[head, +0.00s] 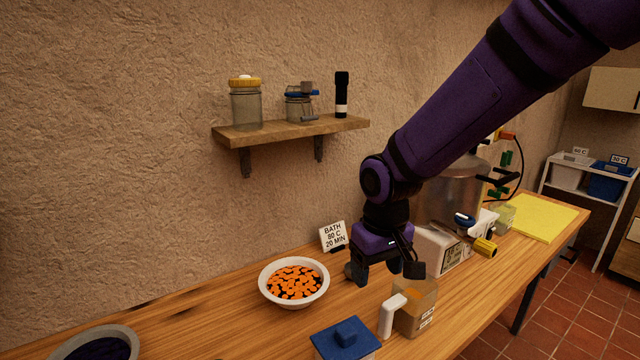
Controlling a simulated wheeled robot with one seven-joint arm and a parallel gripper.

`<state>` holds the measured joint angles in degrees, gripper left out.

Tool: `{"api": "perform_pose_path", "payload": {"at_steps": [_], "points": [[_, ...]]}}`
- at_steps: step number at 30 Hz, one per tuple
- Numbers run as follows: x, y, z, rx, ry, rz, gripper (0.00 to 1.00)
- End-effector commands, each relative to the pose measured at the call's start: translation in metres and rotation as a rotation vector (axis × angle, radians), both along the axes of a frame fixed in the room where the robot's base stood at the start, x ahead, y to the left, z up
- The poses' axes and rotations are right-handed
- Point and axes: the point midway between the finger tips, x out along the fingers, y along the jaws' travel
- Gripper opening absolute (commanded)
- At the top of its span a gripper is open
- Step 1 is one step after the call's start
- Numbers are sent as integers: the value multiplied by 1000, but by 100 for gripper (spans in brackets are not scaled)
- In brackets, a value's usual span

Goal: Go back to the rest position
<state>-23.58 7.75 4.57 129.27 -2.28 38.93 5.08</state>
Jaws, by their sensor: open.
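My gripper (390,278) hangs from my purple arm over the wooden counter (225,305), pointing down. Its two dark fingers are apart, with nothing seen held between them. It is above and just behind a clear measuring jug (416,308) with a white handle. Whether a finger touches the jug cannot be told from this view. The white bowl (267,289) of orange slices is to the left of the gripper. A small round grey object on the counter is partly hidden behind the left finger.
A blue-lidded container (345,340) stands at the front. A sign reading BATH 80 C 20 MIN (333,236) stands behind the bowl. A wall shelf (290,132) holds two jars and a black cylinder. A large metal pot (452,195), a scale-like device and a yellow mat (535,215) are to the right.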

Motion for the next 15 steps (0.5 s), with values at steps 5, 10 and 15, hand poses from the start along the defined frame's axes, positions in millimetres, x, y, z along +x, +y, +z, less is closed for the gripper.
{"api": "perform_pose_path", "payload": {"at_steps": [5, 10, 15], "points": [[-14, -45, 48, 22, -69, -77, 68], [-37, -84, 84, 40, -129, -146, 68], [-65, -119, 114, 56, -187, -216, 68]]}}
